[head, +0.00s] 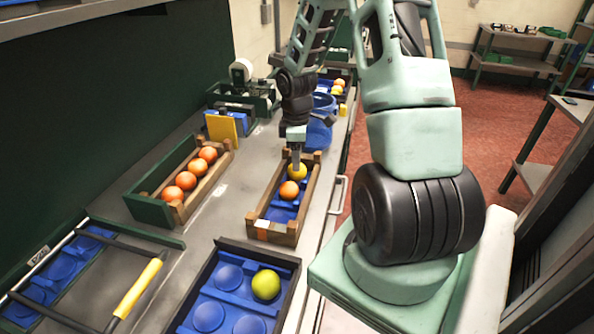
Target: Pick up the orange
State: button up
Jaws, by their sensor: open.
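An orange (289,190) lies in a narrow wooden crate (287,238) with a blue insert, at the middle of the head view. A yellow fruit (297,171) lies behind it in the same crate. My gripper (295,165) points down at the crate's far end, at the yellow fruit and behind the orange. It is open, though its fingers are small here. I cannot tell whether it touches the yellow fruit. Several more oranges (186,181) lie in a row in a green and wooden crate (150,206) to the left.
A dark tray (231,245) with blue cups holds a yellow-green fruit (266,284) in front. A rack with a yellow handle (139,288) is at front left. A blue bucket (319,134) and another crate with oranges (339,84) stand behind. Bare metal worktop (222,205) lies between the crates.

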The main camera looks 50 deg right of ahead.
jog(key=shift+f, duration=1.9)
jog(key=c, duration=0.6)
